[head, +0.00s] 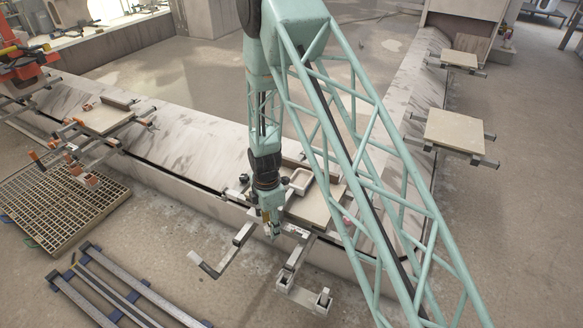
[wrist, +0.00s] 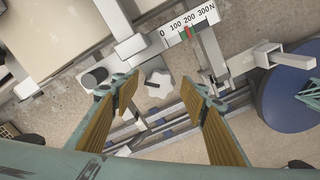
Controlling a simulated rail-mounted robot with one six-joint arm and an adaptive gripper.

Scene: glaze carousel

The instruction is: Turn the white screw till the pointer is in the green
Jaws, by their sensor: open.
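In the wrist view the white screw (wrist: 157,84) is a lobed knob on a metal clamp frame. My gripper (wrist: 155,92) is open, its two tan-padded fingers apart. The screw shows between the fingertips with a gap on both sides; I cannot tell how far beyond them it lies. The force scale (wrist: 190,22), marked 0 to 300 N, is above and right of the screw. Small red and green marks show close together near 200; which is the pointer and whether it is in the green is too small to tell. In the head view my gripper (head: 271,222) is low at the front clamp arms.
A blue disc (wrist: 290,98) is at the right. In the head view, a board (head: 318,205) with a tray (head: 300,181) lies behind my gripper; a grating (head: 55,205) and rails (head: 110,290) lie on the floor.

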